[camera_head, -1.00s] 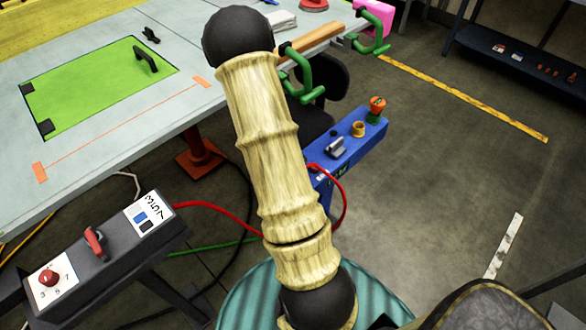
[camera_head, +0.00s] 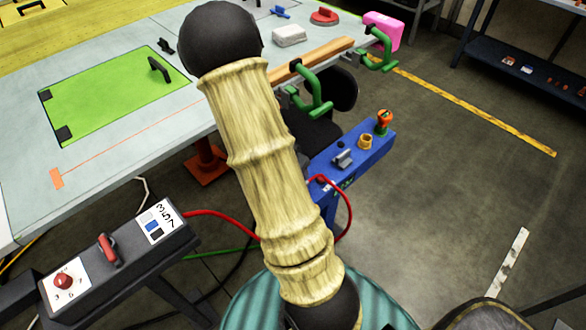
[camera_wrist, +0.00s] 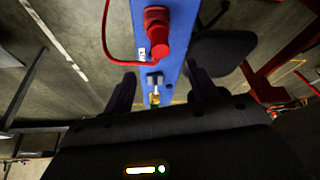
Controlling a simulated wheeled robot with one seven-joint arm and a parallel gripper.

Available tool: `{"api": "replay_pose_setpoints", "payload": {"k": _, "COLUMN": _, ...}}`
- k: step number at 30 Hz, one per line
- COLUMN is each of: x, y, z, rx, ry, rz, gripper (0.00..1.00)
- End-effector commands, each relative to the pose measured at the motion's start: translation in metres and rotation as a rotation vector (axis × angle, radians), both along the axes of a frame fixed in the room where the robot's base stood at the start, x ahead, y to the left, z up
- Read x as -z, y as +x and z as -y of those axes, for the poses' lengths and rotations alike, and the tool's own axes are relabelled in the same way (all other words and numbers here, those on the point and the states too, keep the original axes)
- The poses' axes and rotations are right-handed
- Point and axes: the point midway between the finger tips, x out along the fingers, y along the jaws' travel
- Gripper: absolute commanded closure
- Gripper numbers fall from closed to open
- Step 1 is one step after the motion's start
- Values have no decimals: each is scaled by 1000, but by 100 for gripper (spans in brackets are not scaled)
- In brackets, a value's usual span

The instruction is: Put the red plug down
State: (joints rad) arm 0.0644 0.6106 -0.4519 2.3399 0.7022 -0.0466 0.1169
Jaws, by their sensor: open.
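The red plug (camera_wrist: 157,32) sits at the blue box (camera_wrist: 177,50) in the wrist view, with its red cable (camera_wrist: 106,30) curving away on the left. In the head view the blue box (camera_head: 377,150) stands beside the table, and the red cable (camera_head: 350,212) loops at its near end. My arm covers part of that end, so the plug is hard to make out there. My gripper (camera_wrist: 160,86) is open in the wrist view, its two dark fingers apart with nothing held between them. The plug appears above the fingers in the picture, apart from them.
A grey switch box (camera_head: 120,255) with a red handle stands at lower left. The table (camera_head: 150,160) carries a green panel (camera_head: 105,100), and green clamps (camera_head: 312,88) hang at its edge. A dark chair is behind the blue box. Floor to the right is mostly open.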

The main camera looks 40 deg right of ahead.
Motion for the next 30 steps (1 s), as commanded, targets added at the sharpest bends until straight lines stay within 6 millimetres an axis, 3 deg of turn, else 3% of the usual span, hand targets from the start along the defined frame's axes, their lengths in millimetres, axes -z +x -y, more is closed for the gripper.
{"api": "replay_pose_setpoints", "payload": {"k": 8, "x": -1, "y": 1, "z": -2, "rx": -7, "ry": 4, "rz": 1, "gripper": 42}}
{"api": "replay_pose_setpoints", "payload": {"k": 11, "x": -6, "y": 4, "z": -15, "rx": -57, "ry": 28, "rz": 3, "gripper": 42}}
{"api": "replay_pose_setpoints", "payload": {"k": 14, "x": -19, "y": 9, "z": -45, "rx": -176, "ry": 78, "rz": 4, "gripper": 42}}
{"api": "replay_pose_setpoints", "payload": {"k": 17, "x": -39, "y": 11, "z": -87, "rx": -360, "ry": 133, "rz": -1, "gripper": 42}}
{"api": "replay_pose_setpoints", "payload": {"k": 24, "x": -94, "y": -18, "z": -179, "rx": -871, "ry": 173, "rz": -55, "gripper": 42}}
{"api": "replay_pose_setpoints", "payload": {"k": 30, "x": -121, "y": -51, "z": -215, "rx": -1177, "ry": 113, "rz": -125, "gripper": 42}}
